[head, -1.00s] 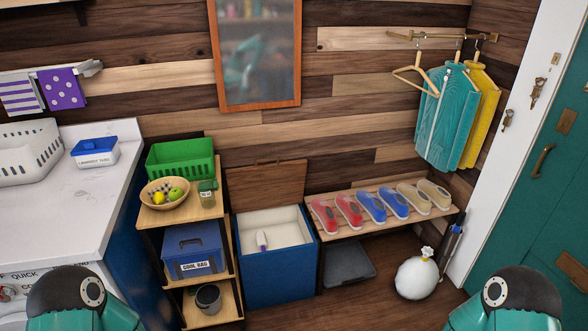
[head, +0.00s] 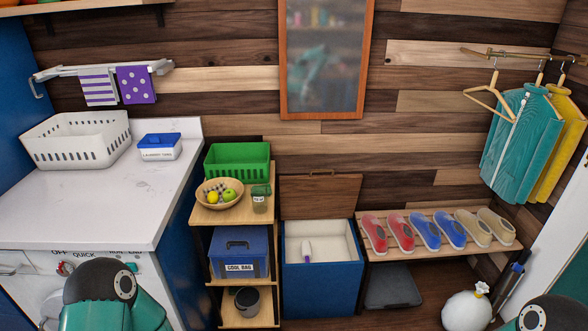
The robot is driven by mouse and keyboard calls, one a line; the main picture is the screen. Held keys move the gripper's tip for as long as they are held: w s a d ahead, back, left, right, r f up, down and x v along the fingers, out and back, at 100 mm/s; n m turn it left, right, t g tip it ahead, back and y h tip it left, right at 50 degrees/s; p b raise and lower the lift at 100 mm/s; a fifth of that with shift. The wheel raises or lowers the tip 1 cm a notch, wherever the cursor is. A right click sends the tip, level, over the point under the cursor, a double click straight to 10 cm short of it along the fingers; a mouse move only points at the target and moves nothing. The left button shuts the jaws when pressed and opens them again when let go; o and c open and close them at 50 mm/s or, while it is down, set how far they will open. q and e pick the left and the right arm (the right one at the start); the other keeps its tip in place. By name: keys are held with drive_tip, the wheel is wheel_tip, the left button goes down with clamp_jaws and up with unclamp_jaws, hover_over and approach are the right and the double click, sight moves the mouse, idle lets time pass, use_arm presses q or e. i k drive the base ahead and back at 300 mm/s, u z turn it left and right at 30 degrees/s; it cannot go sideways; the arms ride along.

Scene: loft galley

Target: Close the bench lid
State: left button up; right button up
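The bench is a blue box (head: 320,288) with a pale inside, standing on the floor between the shelf unit and the shoe rack. Its brown wooden lid (head: 320,197) is open, standing up against the plank wall behind it, with a small handle at its top edge. A small white and purple item (head: 307,250) is inside the box. Parts of my two arms show at the bottom left and bottom right edges. Neither gripper is in view.
A wooden shelf unit (head: 268,300) holding a green basket (head: 237,162), fruit bowl and cool bag (head: 240,252) stands directly left of the bench. A shoe rack (head: 385,255) is directly right. A white counter (head: 100,205) fills the left.

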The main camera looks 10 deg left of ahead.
sight(311, 197)
drive_tip(key=z, duration=0.05)
drive_tip(key=i, duration=1.65)
drive_tip(key=z, duration=0.5)
